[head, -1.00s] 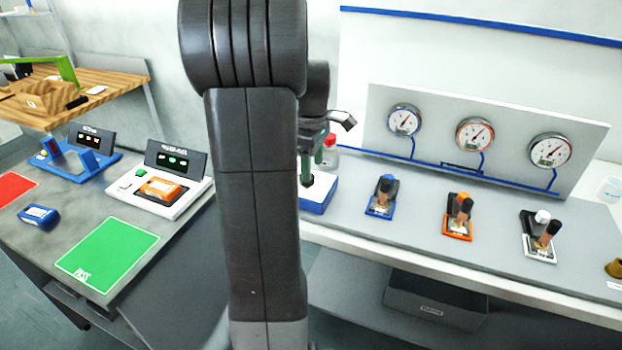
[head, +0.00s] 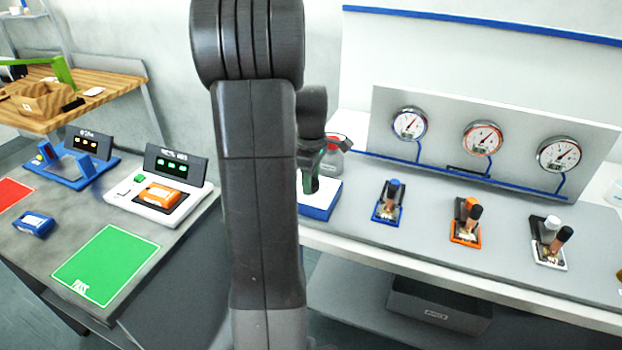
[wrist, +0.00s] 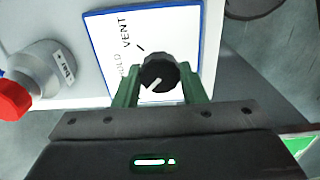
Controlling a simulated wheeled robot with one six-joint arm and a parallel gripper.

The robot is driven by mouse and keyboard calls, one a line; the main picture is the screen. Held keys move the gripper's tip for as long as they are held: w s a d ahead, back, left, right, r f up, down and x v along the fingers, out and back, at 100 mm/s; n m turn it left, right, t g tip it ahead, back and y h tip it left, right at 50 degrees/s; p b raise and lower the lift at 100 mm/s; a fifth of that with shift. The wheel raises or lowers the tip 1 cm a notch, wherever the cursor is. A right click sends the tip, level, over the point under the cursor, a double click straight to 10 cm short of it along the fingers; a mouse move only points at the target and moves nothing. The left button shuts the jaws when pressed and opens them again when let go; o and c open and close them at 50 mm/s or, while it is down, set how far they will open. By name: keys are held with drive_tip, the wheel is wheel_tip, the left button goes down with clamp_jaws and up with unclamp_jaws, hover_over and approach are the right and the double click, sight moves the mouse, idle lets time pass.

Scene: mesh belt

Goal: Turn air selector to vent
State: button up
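The air selector panel (wrist: 100,32) is white with a blue edge and shows in the wrist view. It bears the words VENT and, partly hidden, HOLD. Its black knob (wrist: 159,70) has a white pointer mark that points to the lower left, away from VENT. My gripper (wrist: 160,82) has its two green fingers on either side of the knob. They look very close to it; whether they press on it I cannot tell. In the head view the blue-edged panel (head: 325,205) stands at the bench's left end, partly behind my arm, with my gripper (head: 312,185) over it.
A red-capped bottle (wrist: 40,70) stands close beside the panel. A green mat (head: 105,265) is on the left table.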

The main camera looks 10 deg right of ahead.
drive_tip(key=shift+m, duration=0.3)
drive_tip(key=m, duration=0.3)
drive_tip(key=shift+m, duration=0.4)
drive_tip(key=m, duration=0.4)
drive_tip(key=shift+p, duration=0.4)
drive_tip(key=m, duration=0.5)
drive_tip(key=shift+w+m, duration=0.1)
drive_tip(key=shift+m, duration=2.2)
drive_tip(key=o, duration=1)
drive_tip(key=shift+r, duration=0.1)
